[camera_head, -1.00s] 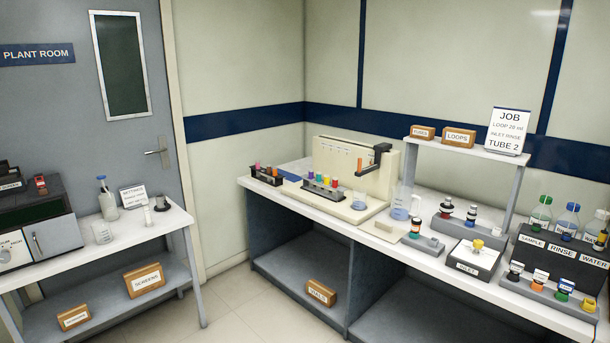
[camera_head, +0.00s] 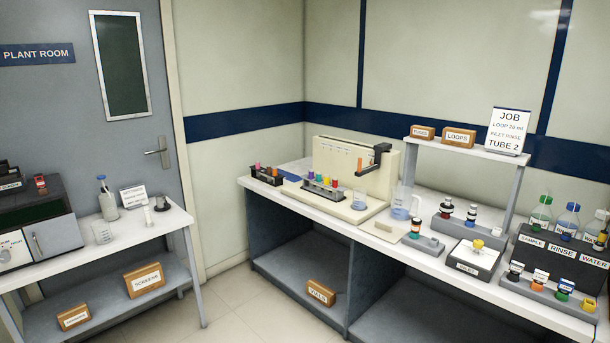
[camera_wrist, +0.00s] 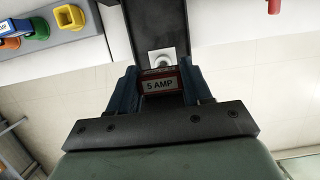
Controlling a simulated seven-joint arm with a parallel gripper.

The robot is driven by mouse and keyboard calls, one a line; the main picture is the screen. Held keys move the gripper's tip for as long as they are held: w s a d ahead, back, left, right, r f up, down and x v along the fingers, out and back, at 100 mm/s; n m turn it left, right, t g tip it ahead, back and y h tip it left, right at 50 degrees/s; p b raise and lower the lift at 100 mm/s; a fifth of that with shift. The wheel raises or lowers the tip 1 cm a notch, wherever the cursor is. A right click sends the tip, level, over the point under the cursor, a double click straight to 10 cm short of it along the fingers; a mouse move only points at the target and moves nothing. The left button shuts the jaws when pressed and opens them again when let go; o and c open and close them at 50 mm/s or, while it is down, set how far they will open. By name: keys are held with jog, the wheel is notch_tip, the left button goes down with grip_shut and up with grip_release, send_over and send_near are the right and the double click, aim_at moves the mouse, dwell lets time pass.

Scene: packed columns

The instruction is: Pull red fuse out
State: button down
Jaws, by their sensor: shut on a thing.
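The red fuse (camera_wrist: 159,86), a small red block with a white "5 AMP" label, is between the fingers of my gripper (camera_wrist: 160,88) in the wrist view. The blue-grey fingers press on it from both sides, so my gripper is shut on it. Just beyond it is a dark upright panel (camera_wrist: 155,25) with a pale square fitting (camera_wrist: 161,58). I cannot tell whether the fuse still touches the panel. My gripper and this fuse do not show in the head view.
In the wrist view, coloured caps (camera_wrist: 69,17) sit on a grey rack at the upper left, with pale tiled floor (camera_wrist: 265,75) around. In the head view, a long white bench (camera_head: 445,247) carries bottles, racks and an instrument. A smaller bench (camera_head: 150,228) stands left.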

jog(key=shift+r, duration=1.4)
